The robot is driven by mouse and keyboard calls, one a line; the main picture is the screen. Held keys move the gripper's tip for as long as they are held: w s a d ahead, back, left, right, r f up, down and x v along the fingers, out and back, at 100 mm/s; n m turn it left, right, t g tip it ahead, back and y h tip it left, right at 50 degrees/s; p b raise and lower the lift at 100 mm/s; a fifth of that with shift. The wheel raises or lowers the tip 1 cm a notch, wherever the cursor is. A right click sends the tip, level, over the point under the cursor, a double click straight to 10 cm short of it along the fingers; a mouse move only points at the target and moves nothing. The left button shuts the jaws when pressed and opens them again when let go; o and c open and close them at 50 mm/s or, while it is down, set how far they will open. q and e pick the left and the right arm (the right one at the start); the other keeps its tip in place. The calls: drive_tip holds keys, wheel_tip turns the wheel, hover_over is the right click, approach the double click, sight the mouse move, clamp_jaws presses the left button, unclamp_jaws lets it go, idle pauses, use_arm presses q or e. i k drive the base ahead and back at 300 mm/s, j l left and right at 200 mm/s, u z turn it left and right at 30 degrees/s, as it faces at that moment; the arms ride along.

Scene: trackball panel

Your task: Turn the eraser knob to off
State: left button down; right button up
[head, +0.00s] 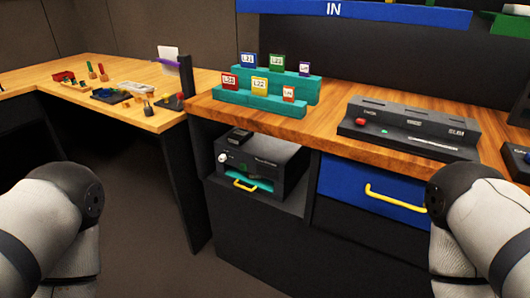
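A black box-shaped device (282,172) sits in an open shelf under the wooden counter. A small round white knob (222,157) is on the left part of its front. The device's lettering and the knob's pointer are too small to read. A yellow handle (246,186) and a teal strip (262,183) show low on its front. My left and right arms come in at the lower corners, well apart from the device. Neither gripper is in the picture.
A blue drawer (345,185) with a yellow handle is right of the shelf. The wooden counter (330,130) above holds teal stepped racks (262,100) with labelled blocks and a grey slotted unit (410,128). Another table (130,115) with small items stands left. The floor before the shelf looks clear.

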sight(222, 158)
drive_tip(key=i+j+z, duration=0.35)
drive_tip(key=i+j, duration=0.35)
drive_tip(key=i, duration=0.1)
